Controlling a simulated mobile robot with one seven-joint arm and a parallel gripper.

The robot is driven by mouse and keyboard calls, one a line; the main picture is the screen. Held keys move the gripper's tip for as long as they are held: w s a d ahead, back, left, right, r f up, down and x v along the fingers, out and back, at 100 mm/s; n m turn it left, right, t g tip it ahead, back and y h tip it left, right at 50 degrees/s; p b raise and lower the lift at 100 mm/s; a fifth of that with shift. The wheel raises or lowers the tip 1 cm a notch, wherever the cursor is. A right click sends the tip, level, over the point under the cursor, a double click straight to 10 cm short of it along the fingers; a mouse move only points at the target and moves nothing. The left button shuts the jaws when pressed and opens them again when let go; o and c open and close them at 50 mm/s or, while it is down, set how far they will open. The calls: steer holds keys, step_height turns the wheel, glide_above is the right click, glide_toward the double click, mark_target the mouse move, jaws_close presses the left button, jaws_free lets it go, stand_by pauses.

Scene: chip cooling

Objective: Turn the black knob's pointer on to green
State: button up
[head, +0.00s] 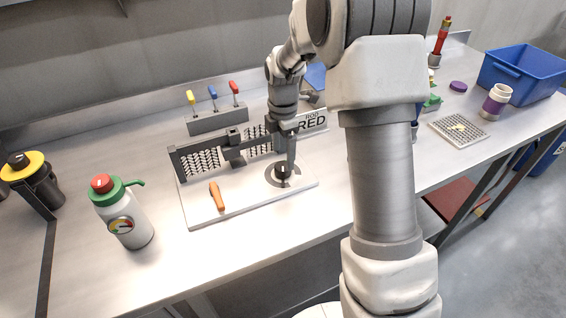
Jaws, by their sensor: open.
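The black knob (282,172) sits on the right part of a white board (232,203), inside a dark ring. My gripper (286,163) is directly over the knob, pointing down, with its fingers close to or around it; I cannot tell whether they touch. The jaws are open. The knob's pointer and any green mark near it are hidden or too small to make out. A grey sign reading RED (312,123) stands behind the board.
An orange handle (217,195) and black mesh panels (200,160) are on the board left of my gripper. A grey bottle with a gauge (124,215) stands at the left. A blue crate (522,72) is at the far right. My arm covers the counter right of the board.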

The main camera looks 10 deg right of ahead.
mark_target(283, 166)
steer(key=shift+f, duration=2)
steer(key=c, duration=1.4)
